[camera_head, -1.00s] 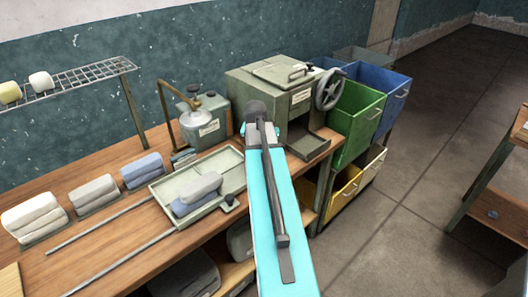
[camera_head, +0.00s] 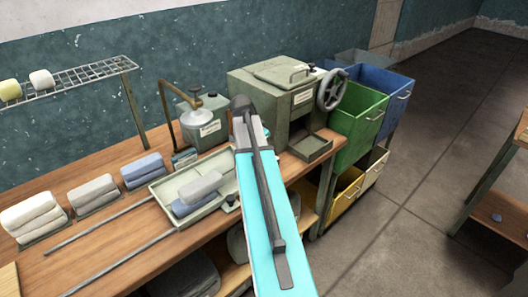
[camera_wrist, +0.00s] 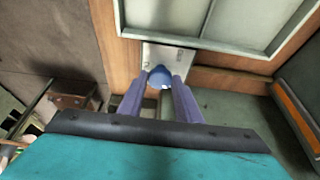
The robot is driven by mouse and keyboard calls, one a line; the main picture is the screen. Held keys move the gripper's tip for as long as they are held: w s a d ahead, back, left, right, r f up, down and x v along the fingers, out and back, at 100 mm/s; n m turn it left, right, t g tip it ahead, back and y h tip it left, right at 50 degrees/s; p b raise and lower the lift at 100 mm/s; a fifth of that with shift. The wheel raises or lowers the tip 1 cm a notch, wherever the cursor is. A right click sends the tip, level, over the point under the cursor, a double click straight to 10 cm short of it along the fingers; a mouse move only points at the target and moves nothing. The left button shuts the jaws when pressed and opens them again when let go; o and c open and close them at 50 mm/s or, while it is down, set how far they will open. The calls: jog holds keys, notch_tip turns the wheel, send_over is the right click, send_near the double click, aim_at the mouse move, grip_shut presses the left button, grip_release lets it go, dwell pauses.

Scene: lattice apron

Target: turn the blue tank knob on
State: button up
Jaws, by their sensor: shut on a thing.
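In the wrist view a round blue knob (camera_wrist: 159,77) stands on a small pale metal plate (camera_wrist: 174,55) at the edge of a wooden surface. My gripper (camera_wrist: 163,83) has its two purple-blue fingers on either side of the knob and is shut on it. How far the knob is turned cannot be told. In the head view my arm hides the knob and fingertips. A green-grey tank (camera_head: 205,122) with a label and a bent brass pipe stands on the bench, left of my arm's end.
A tray (camera_head: 160,190) with folded cloths and several cloth stacks (camera_head: 96,195) lie on the bench (camera_head: 110,240). A green machine (camera_head: 268,90) with a handwheel (camera_head: 332,90) stands just behind my arm. Coloured bins (camera_head: 357,115) are to the right, with open floor beyond.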

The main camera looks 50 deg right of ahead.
dwell(0.3)
jog(key=o, duration=1.1)
jog(key=shift+c, duration=0.2)
jog(key=shift+r, duration=0.1)
jog(key=b+v, duration=0.2)
jog(key=v, duration=1.1)
jog(key=shift+r+b, duration=0.3)
jog(key=shift+a, duration=0.1)
